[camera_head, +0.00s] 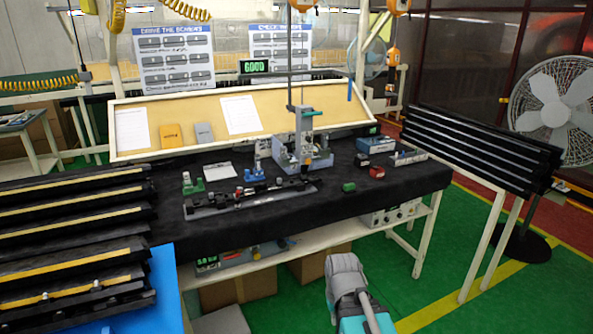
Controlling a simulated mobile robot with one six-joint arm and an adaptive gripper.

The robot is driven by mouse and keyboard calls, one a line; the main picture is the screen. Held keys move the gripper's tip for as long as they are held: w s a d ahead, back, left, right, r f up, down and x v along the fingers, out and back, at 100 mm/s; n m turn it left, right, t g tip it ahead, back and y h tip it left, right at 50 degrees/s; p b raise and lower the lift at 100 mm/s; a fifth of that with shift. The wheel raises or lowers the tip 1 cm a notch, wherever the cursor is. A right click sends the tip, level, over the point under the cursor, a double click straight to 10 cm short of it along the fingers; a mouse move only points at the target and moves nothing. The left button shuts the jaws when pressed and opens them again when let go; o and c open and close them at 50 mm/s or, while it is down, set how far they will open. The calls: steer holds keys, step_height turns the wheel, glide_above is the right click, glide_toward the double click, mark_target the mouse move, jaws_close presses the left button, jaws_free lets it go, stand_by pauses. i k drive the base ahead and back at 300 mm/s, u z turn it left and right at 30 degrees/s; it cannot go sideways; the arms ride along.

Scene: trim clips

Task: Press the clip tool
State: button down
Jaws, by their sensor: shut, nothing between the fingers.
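A grey press-like tool with an upright column (303,140) stands on the black-covered workbench (400,185), right of centre; it looks like the clip tool. In front of it, a long dark trim part lies on a grey fixture (215,208). Small blue (254,173) and green (193,184) holders stand behind this fixture. A grey and teal part of my arm (347,285) shows at the bottom, in front of the bench and apart from it. My gripper's fingers are not in view.
Black trim strips are stacked on a rack at the left (75,235) and another at the right (480,150). A tilted board (280,107) with papers backs the bench. A fan (552,105) stands far right. Green floor (400,275) is open in front of the bench's right half.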

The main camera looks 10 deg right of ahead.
mark_target(305, 114)
steer(key=u, duration=0.05)
steer(key=i, duration=1)
steer(key=z, duration=0.05)
